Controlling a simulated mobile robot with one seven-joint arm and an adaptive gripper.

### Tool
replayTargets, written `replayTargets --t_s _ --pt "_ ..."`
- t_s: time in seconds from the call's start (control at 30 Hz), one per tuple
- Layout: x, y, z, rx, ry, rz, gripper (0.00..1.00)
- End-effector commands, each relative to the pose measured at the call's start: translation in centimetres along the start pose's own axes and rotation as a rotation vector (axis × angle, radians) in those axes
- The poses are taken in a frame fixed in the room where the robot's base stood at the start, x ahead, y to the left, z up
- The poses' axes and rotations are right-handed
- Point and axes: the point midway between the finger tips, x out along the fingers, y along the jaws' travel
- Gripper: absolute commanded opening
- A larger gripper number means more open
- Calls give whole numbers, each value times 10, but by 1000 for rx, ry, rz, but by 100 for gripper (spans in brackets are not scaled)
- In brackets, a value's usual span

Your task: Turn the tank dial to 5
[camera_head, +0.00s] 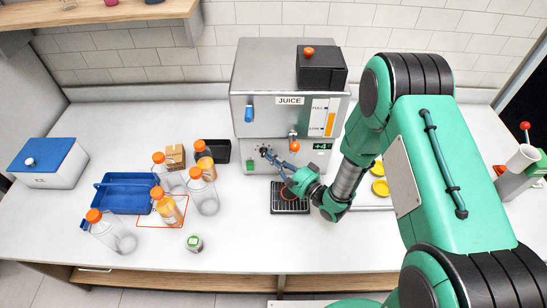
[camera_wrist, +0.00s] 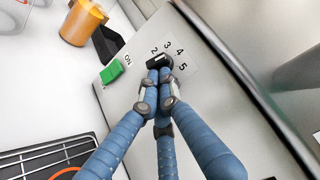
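The tank dial is a small black knob (camera_wrist: 158,62) on the grey front panel of the juice machine (camera_head: 262,75). The printed numbers 2, 3, 4 and 5 curve around it in the wrist view. A pale mark shows on the knob, but I cannot tell which number it points to. My gripper (camera_wrist: 158,77) has its blue fingers drawn together, with the tips right at the knob's near side. I cannot tell whether they press on it. In the head view my gripper (camera_head: 268,154) reaches the panel and largely hides the dial.
A green ON switch (camera_wrist: 111,71) sits left of the dial. A black drip tray (camera_head: 290,208) lies below. An orange-knobbed tap (camera_head: 294,146) is close to my gripper. Several orange-capped bottles (camera_head: 204,197) and a blue tray (camera_head: 122,204) stand to the left. The front counter is mostly clear.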

Motion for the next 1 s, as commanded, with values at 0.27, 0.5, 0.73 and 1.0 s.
replayTargets --t_s 0.27,0.5,0.73,1.0 --pt "2 6 2 1 0 1 0" --pt "5 12 5 0 -2 1 0" --pt "9 15 7 -3 -2 -2 0" --pt "11 15 8 -4 -1 -4 0"
